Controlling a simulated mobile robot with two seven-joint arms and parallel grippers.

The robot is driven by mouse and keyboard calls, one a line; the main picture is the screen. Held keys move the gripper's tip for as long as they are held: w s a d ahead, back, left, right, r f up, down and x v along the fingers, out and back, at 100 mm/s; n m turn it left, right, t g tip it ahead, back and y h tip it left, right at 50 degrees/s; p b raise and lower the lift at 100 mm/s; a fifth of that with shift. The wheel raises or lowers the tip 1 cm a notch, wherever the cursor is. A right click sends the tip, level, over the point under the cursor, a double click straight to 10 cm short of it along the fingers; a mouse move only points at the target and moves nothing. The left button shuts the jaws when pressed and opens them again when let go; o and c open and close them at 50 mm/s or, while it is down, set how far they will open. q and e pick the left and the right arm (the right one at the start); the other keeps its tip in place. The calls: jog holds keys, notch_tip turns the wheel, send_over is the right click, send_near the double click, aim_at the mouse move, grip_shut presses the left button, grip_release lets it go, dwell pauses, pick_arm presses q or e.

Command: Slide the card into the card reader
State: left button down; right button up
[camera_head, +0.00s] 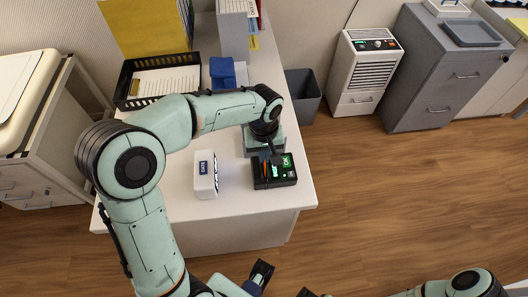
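The card reader (284,179) is a small black device with green lit areas. It sits near the right front edge of the white desk. My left gripper (274,156) reaches down from above at the reader's back edge, and its dark fingers overlap the reader in the picture. Whether they touch it is unclear. The fingers are too small to show whether they are open or shut. A thin orange strip shows on the reader beside them; I cannot tell whether it is the card. No card shows clearly. Dark gripper-like parts of mine (262,274) show at the bottom edge, cut off.
A white box with a blue label (204,168) stands left of the reader. A bin (304,92) stands beyond the desk. The desk's front left is clear.

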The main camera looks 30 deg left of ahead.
pick_arm(q)
jog(key=shift+f+b, duration=0.55)
jog(key=shift+f, duration=0.35)
jog(key=c, duration=1.8)
grip_release()
jog(key=o, duration=0.5)
jog(key=shift+r, duration=0.35)
notch_tip(320, 180, up, 13)
jog(key=p, duration=0.2)
jog(key=shift+f, duration=0.15)
